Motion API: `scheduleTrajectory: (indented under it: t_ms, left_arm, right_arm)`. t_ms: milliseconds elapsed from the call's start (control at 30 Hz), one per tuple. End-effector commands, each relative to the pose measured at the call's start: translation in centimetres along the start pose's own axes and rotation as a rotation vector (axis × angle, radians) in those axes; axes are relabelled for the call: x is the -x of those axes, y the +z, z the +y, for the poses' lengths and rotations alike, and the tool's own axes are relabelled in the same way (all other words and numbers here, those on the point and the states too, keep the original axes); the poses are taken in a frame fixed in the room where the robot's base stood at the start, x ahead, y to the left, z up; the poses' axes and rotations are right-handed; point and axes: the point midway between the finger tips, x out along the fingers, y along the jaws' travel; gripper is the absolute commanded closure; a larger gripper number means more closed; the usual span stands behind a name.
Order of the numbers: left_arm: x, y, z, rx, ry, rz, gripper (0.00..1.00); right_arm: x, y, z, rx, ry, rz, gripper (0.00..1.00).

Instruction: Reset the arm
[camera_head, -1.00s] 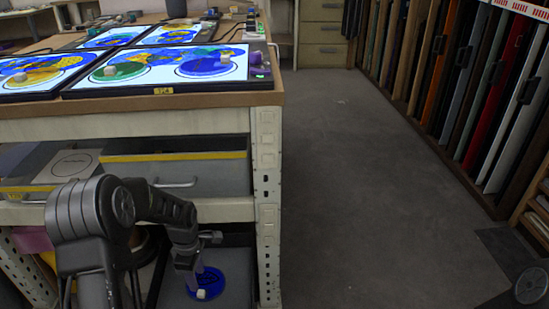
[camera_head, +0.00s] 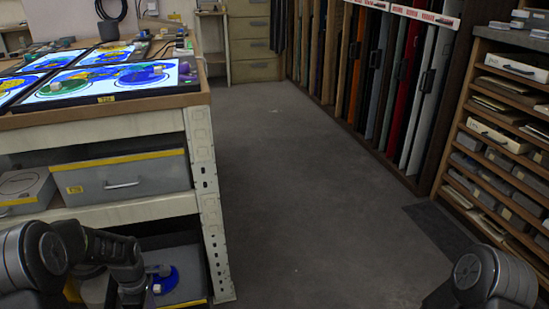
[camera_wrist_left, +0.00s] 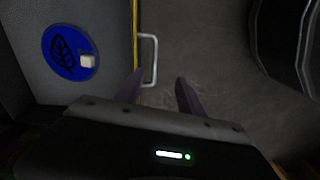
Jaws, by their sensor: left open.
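My left arm comes in at the lower left of the head view and hangs in front of the workbench. My left gripper shows best in the left wrist view (camera_wrist_left: 160,92). Its two fingers are apart with nothing between them. A blue disc with a dark leaf mark (camera_wrist_left: 62,58) lies in the open lower drawer (camera_wrist_left: 30,85), with a small white block (camera_wrist_left: 87,61) on it. The disc also shows in the head view (camera_head: 170,283), partly behind my arm. The fingers are right of the disc, near the drawer's handle (camera_wrist_left: 152,45). Only my right arm's joint shows; its gripper is out of view.
The workbench (camera_head: 160,101) with lit panels stands at the left, a closed grey drawer (camera_head: 150,172) below its top. Upright sheet racks (camera_head: 405,85) and a filled shelf unit (camera_head: 500,150) line the right. The grey floor (camera_head: 310,190) between is clear.

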Motion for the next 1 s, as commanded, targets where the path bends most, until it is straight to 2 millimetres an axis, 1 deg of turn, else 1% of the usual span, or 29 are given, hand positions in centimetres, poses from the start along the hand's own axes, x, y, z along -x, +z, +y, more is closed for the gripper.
scheduleTrajectory:
  t_ms: [33, 167, 367, 467, 567, 667, 700, 767, 800, 867, 900, 1000]
  left_arm:
    - [-0.6, 0.8, -0.3, -0.032, -0.002, -0.011, 0.55]
    - [-1.9, 2.3, -0.8, -0.109, 0.007, -0.032, 0.55]
    - [-4.2, 5.4, -2.0, -0.263, 0.026, -0.075, 0.55]
    - [-5.7, 7.6, -3.0, -0.372, 0.042, -0.105, 0.55]
    - [-7.6, 10.3, -4.7, -0.508, 0.065, -0.138, 0.55]
    - [-9.4, 13.3, -6.9, -0.668, 0.098, -0.174, 0.55]
    - [-10.2, 14.8, -8.1, -0.742, 0.115, -0.189, 0.55]
    - [-11.4, 16.9, -10.2, -0.861, 0.141, -0.210, 0.55]
    - [-12.0, 18.2, -11.6, -0.943, 0.162, -0.221, 0.55]
    - [-12.7, 20.0, -13.9, -1.062, 0.194, -0.233, 0.55]
    - [-13.1, 21.1, -15.3, -1.137, 0.215, -0.238, 0.55]
    - [-13.7, 23.2, -18.8, -1.313, 0.262, -0.240, 0.55]
  right_arm:
    - [0.0, 0.0, 0.0, 0.000, 0.000, 0.000, 0.64]
    - [0.0, -0.1, 0.0, 0.001, -0.001, 0.002, 0.64]
    - [0.0, 0.0, 0.0, 0.001, 0.000, 0.001, 0.64]
    - [0.0, 0.0, 0.0, 0.001, 0.000, 0.001, 0.64]
    - [0.0, 0.0, 0.0, 0.000, 0.000, 0.001, 0.64]
    - [0.0, 0.0, 0.0, 0.000, 0.000, 0.001, 0.64]
    - [0.0, 0.0, 0.0, 0.000, 0.000, 0.001, 0.64]
    - [0.0, 0.0, 0.0, 0.000, 0.000, 0.001, 0.64]
    - [0.0, 0.0, 0.0, 0.000, 0.000, 0.001, 0.64]
    - [0.0, 0.0, 0.0, 0.000, 0.000, 0.001, 0.64]
    - [0.0, 0.0, 0.0, 0.000, 0.000, 0.001, 0.64]
    - [0.0, 0.0, 0.0, 0.000, 0.000, 0.001, 0.64]
